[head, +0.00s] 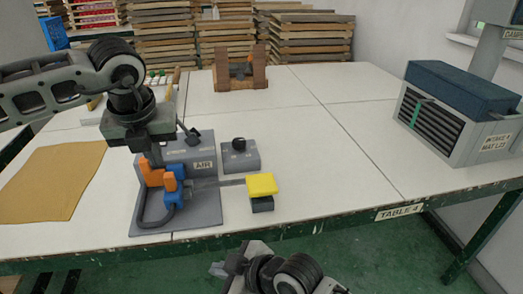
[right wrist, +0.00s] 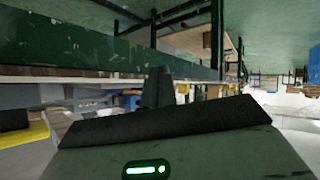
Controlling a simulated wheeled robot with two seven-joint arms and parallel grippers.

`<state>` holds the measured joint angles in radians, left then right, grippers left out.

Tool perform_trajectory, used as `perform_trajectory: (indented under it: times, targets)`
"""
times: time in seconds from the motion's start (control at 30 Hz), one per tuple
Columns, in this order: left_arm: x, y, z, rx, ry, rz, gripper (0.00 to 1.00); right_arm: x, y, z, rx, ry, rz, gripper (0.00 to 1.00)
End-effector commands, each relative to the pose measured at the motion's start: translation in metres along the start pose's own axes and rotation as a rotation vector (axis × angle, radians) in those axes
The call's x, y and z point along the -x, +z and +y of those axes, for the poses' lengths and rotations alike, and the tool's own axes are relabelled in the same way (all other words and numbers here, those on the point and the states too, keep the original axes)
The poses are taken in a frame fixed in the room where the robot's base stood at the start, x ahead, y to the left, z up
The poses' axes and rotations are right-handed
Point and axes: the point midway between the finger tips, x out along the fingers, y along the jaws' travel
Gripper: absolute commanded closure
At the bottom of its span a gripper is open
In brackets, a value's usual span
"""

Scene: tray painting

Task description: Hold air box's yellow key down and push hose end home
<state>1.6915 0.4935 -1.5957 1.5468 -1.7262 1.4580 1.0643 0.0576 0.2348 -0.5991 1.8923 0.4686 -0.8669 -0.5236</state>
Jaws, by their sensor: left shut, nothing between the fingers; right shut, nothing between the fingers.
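The grey air box (head: 203,165), labelled AIR, stands on a dark grey plate (head: 200,220) on the table. Its yellow key (head: 262,184) sits at the end of a bar to the right, above a dark block. A black hose (head: 150,221) curves at the plate's front left, beside blue and orange fittings (head: 174,190). Whether the hose end is seated cannot be told. My left gripper (head: 152,158) is shut, just above the fittings, its fingertips partly hidden. My right gripper (head: 218,269) is shut and empty, in front of the table edge and below the key; its fingers show in the right wrist view (right wrist: 158,88).
A small grey box with a black knob (head: 240,156) stands right of the air box. A brown cloth (head: 50,180) lies at left. A wooden holder (head: 241,72) stands behind, and a grey intake unit (head: 455,125) at right. The table's right middle is clear.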

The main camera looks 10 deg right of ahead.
Motion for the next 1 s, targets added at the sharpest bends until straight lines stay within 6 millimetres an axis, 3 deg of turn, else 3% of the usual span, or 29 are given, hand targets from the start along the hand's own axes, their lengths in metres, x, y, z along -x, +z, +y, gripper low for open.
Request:
perform_trajectory:
  times: [0.03,0.17,0.37,0.57,0.8,1.0]
  targets:
    - [0.000,0.000,0.000,0.000,0.000,0.000,1.00,-0.006,-0.012,0.008,0.097,-0.031,-0.014,1.00]
    - [0.000,0.000,0.000,0.000,0.000,0.000,1.00,-0.016,-0.031,0.022,0.340,-0.121,-0.077,1.00]
    - [0.000,0.000,0.000,0.000,0.000,0.000,1.00,-0.015,-0.049,0.061,0.703,-0.238,-0.219,1.00]
    - [0.000,0.000,0.000,0.000,0.000,0.000,1.00,0.011,-0.064,0.122,1.012,-0.340,-0.409,1.00]
    - [0.000,0.000,0.000,0.000,0.000,0.000,1.00,0.061,-0.085,0.193,1.231,-0.438,-0.616,1.00]
    - [0.000,0.000,0.000,0.000,0.000,0.000,1.00,0.087,-0.095,0.218,1.291,-0.480,-0.694,1.00]
